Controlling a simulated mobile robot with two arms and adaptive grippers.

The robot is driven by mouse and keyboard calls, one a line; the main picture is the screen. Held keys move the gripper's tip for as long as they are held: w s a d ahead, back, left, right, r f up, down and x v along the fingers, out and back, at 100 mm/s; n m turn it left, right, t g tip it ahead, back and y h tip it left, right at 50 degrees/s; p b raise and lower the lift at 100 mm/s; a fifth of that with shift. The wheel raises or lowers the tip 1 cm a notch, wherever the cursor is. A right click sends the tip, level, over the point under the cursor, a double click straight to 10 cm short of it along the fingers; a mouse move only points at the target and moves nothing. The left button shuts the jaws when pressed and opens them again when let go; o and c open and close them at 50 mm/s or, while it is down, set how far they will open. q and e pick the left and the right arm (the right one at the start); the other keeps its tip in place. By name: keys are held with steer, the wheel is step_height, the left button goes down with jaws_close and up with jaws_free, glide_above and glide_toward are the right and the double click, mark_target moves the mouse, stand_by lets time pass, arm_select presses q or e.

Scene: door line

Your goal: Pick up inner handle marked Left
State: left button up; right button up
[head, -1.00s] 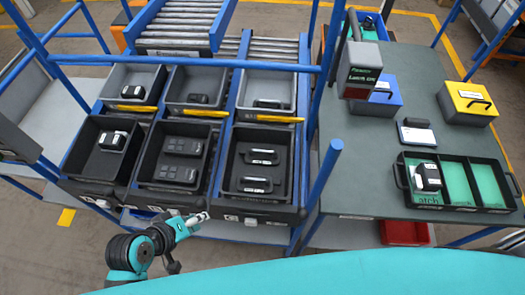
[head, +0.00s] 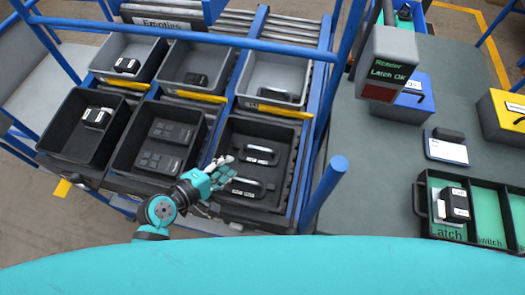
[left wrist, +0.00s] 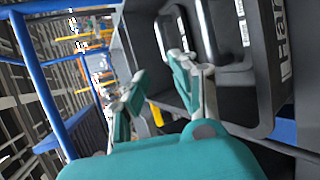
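Two dark inner handles with pale labels lie in the right-hand black front bin (head: 219,137): a rear handle (head: 260,155) and a front handle (head: 245,188). The label print is too small to read, so I cannot tell which is marked Left. My left gripper (head: 226,172) is open and empty at the left side of this bin, close to the front handle. In the left wrist view my left gripper (left wrist: 160,82) shows its two fingers apart with nothing between them. My right gripper is out of view.
Other black bins hold switch-like panels (head: 163,145) and a latch part (head: 97,117). Grey bins stand behind. A blue post (head: 323,195) rises right of the handle bin. On the green table, a divided tray (head: 421,205) holds a latch; a display (head: 388,65) reads "Latch OK".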

mark_target(253, 158)
arm_select(q)
steer(key=p+x, duration=0.1)
steer(key=x, duration=0.6)
steer(key=shift+a+f, duration=0.1)
steer(key=shift+f, duration=0.05)
steer(key=shift+w+d+f, duration=0.25)
steer(key=shift+w+d, duration=0.1)
steer(key=x, duration=0.2)
steer(key=p+x, duration=0.1)
steer(key=x, duration=0.1)
steer(key=shift+w+d+f, duration=0.15)
steer(key=shift+f, duration=0.3)
steer(key=shift+c, duration=0.4)
jaws_close()
